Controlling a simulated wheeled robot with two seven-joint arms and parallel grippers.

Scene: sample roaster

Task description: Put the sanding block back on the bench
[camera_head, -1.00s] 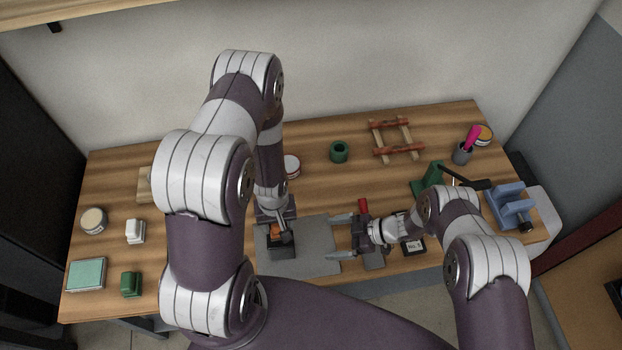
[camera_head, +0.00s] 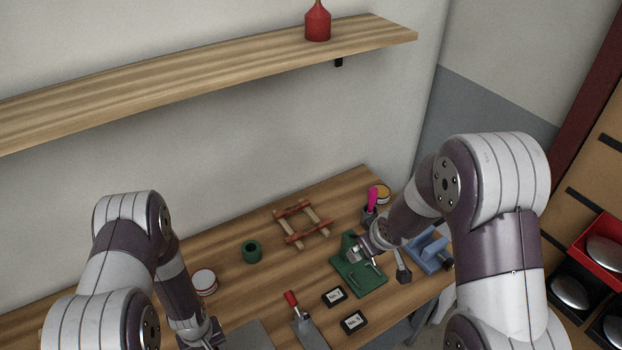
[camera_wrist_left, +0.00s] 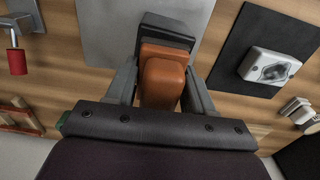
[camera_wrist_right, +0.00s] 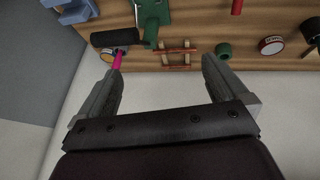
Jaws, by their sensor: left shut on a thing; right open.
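The sanding block, an orange block on a dark base (camera_wrist_left: 163,80), shows in the left wrist view. My left gripper (camera_wrist_left: 160,92) has its fingers on either side of the orange part and is shut on it. The dark base is over or on the grey mat (camera_wrist_left: 105,35); I cannot tell whether it touches. In the head view my left gripper (camera_head: 205,340) is cut by the bottom edge and the block is out of sight. My right gripper (camera_wrist_right: 162,75) is open and empty. In the head view it is by the green stand (camera_head: 362,278) on the wooden bench (camera_head: 225,308).
A red-handled tool (camera_head: 291,299), two black labelled blocks (camera_head: 353,321), a blue vise (camera_head: 428,252), a green ring (camera_head: 251,251), a wooden rack (camera_head: 302,224) and a white tin (camera_head: 204,282) stand on the bench. A wall shelf (camera_head: 210,72) hangs above.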

